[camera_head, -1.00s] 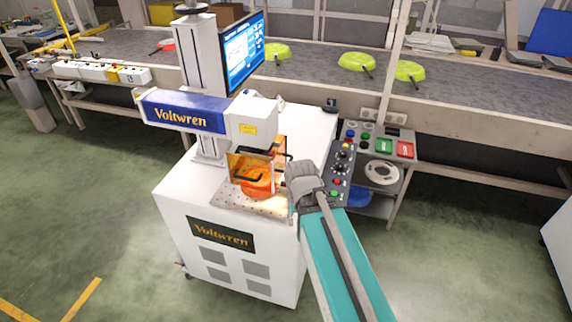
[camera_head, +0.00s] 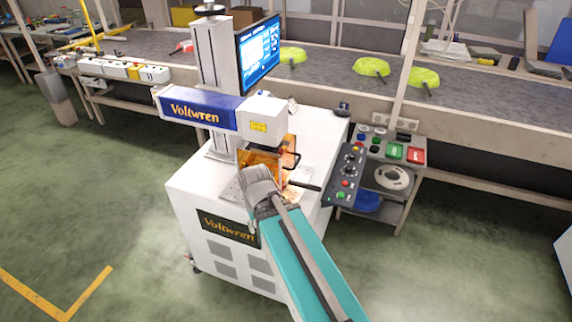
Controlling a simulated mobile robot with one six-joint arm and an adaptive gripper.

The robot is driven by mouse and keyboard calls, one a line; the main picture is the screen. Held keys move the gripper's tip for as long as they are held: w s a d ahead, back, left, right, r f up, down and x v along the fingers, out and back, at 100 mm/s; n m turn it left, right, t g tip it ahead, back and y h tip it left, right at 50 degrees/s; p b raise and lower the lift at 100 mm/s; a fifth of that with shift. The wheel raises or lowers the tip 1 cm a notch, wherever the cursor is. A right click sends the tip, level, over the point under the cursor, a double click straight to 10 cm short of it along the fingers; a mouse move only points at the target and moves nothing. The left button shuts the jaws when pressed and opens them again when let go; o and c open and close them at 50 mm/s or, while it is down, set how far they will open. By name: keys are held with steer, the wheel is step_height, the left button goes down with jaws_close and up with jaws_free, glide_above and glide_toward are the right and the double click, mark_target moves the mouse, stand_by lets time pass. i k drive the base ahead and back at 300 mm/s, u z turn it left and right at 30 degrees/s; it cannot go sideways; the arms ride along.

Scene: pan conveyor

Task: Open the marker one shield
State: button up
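The marker is a white cabinet (camera_head: 185,193) with a blue Voltwren head (camera_head: 198,111). Its orange see-through shield (camera_head: 260,160) stands under the head. A dark handle (camera_head: 293,160) now shows at the shield's right side, on what looks like a panel turned at an angle. My gripper (camera_head: 257,184) is in front of the shield, covering its lower left part. Its fingers point away from the camera, so I cannot tell whether they are open or touching the shield. A black pan handle (camera_head: 305,186) sticks out to the right of the shield; the pan itself is mostly hidden.
A control panel with buttons (camera_head: 346,176) is at the cabinet's right. A screen (camera_head: 258,58) stands behind the head. Beyond runs a grey conveyor (camera_head: 325,70) with green pans (camera_head: 371,67). A side stand (camera_head: 392,177) is at right. The floor at front left is clear.

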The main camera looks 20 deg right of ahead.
mark_target(288, 157)
steer(key=u, duration=0.25)
steer(key=k, duration=1.25)
steer(key=z, duration=0.6)
steer(key=i, duration=1)
steer(key=u, duration=0.05)
